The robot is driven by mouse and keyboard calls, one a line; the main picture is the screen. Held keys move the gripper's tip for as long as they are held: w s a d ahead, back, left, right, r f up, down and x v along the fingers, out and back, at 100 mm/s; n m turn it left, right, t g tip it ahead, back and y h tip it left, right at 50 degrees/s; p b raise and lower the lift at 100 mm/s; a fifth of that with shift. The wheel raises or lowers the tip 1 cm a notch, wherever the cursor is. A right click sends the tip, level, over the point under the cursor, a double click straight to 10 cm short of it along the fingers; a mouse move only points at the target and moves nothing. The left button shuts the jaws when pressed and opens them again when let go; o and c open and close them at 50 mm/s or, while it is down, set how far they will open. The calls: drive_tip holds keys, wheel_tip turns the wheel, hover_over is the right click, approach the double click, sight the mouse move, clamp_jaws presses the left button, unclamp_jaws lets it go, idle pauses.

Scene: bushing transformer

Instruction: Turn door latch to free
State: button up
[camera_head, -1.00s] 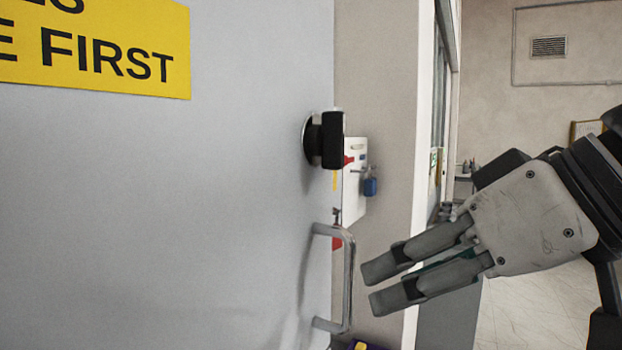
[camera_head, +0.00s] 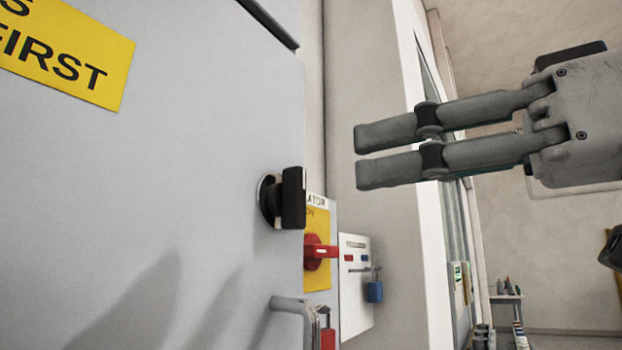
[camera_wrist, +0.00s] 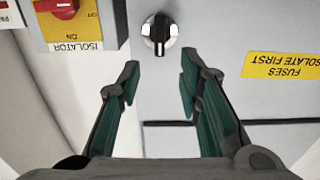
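The door latch (camera_head: 284,198) is a black knob on a round silver base, on the grey cabinet door (camera_head: 150,170). In the head view its black grip stands upright near the door's right edge. In the wrist view the latch (camera_wrist: 160,33) is at top centre, beyond the fingertips and slightly right of the middle between them. My gripper (camera_head: 372,153) is to the right of and above the latch in the head view, clear of the door. In the wrist view my gripper (camera_wrist: 158,72) has its two fingers apart with nothing between them.
A red isolator switch (camera_head: 318,251) on a yellow plate is right of the latch. Beyond it is a white panel with a blue padlock (camera_head: 375,290). A metal door handle (camera_head: 290,305) is below the latch. A yellow sign (camera_head: 65,55) is at upper left.

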sight(304, 181)
drive_tip(key=x, duration=0.8)
drive_tip(key=shift+w+a, duration=0.2)
drive_tip(key=shift+a, duration=0.05)
clamp_jaws()
